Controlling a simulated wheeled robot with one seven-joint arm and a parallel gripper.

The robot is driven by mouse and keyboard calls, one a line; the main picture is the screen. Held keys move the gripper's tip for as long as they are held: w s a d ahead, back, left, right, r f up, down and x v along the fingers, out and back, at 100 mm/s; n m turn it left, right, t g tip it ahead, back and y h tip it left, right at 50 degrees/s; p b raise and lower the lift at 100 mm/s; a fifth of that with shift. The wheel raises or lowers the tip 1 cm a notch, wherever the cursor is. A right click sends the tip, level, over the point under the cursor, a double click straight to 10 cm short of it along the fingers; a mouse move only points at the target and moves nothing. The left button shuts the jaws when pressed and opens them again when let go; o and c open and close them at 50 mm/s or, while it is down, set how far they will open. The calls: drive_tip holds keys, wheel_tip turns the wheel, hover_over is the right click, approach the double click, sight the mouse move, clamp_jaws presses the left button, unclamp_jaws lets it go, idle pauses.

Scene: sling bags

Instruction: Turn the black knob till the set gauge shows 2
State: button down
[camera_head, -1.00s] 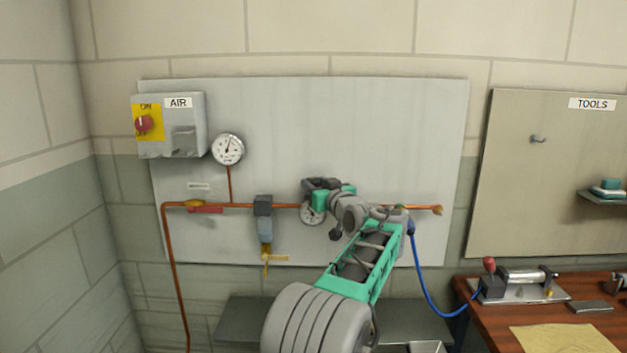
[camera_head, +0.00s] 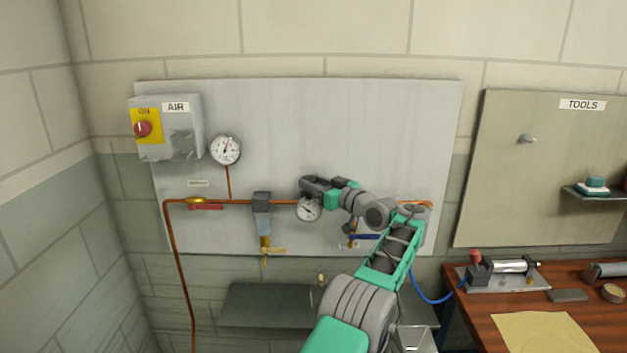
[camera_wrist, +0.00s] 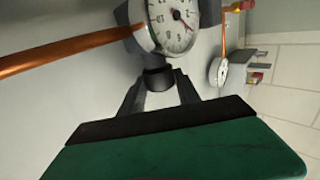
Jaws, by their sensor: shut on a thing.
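The set gauge (camera_head: 308,209) is a round white dial on the copper pipe, just below my gripper (camera_head: 306,188) in the head view. In the wrist view the gauge (camera_wrist: 174,22) is cut by the top edge. A dark needle and a red mark show on its face, but I cannot read the value surely. The black knob (camera_wrist: 158,79) sits beside the gauge, between the two fingers of my gripper (camera_wrist: 159,92). The gripper is shut on the knob. In the head view my gripper hides the knob.
A filter bowl (camera_head: 263,228) and a blue-handled valve (camera_head: 362,237) flank the set gauge. A grey shelf (camera_head: 255,305) lies below. A wooden bench (camera_head: 480,325) stands at right.

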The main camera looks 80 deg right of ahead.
drive_tip(key=shift+f, duration=0.1)
drive_tip(key=c, duration=1.1)
unclamp_jaws()
drive_tip(key=shift+w, duration=0.15)
drive_tip(key=shift+c, duration=0.2)
drive_tip(key=b+v, duration=0.2)
drive_tip(key=v, duration=0.5)
drive_tip(key=shift+s+a+b, duration=0.2)
drive_tip(key=shift+s+b, duration=0.15)
drive_tip(key=shift+b, duration=0.05)
